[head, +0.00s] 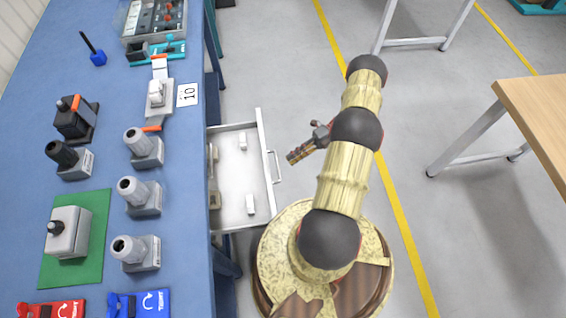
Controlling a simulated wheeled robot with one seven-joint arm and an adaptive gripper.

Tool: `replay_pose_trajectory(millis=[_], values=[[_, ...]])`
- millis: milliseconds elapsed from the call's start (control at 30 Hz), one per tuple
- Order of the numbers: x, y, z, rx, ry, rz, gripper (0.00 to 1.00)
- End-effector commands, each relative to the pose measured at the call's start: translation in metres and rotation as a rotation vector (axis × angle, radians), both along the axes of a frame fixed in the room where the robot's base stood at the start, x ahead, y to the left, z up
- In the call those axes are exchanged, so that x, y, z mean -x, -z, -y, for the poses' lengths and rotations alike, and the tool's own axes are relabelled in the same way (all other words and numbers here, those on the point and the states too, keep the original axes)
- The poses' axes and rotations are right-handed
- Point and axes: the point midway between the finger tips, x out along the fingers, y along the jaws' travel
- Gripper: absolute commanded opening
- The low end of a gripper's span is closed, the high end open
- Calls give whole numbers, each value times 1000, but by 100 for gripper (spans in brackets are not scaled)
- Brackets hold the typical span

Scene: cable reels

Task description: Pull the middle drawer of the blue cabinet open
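A drawer (232,176) with white walls and a pale inside stands pulled out from under the blue bench. A few small pale items lie in it. Its bar handle (277,166) is on the front panel, facing right. The cabinet body is hidden under the bench top, so I cannot tell which drawer in the stack this is. My gripper (290,158) is just right of the handle, pointing at it, and appears apart from it. Its fingers look small and close together; I cannot tell whether they are open or shut.
The blue bench top (200,260) on the left carries several grey connectors, a green mat (92,205) and a tray (155,18). A wooden table (540,115) stands at the right. Grey floor with a yellow line (405,225) lies between.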

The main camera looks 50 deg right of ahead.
Motion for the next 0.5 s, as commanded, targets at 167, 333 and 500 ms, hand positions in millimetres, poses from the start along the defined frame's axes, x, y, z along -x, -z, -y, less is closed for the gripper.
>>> replay_pose_trajectory(millis=[167, 333, 500], values=[[6, -4, 28, 1, 2, 0, 18], [9, -7, 40, -1, 1, 0, 18], [10, -8, 42, 0, 0, 0, 18]])
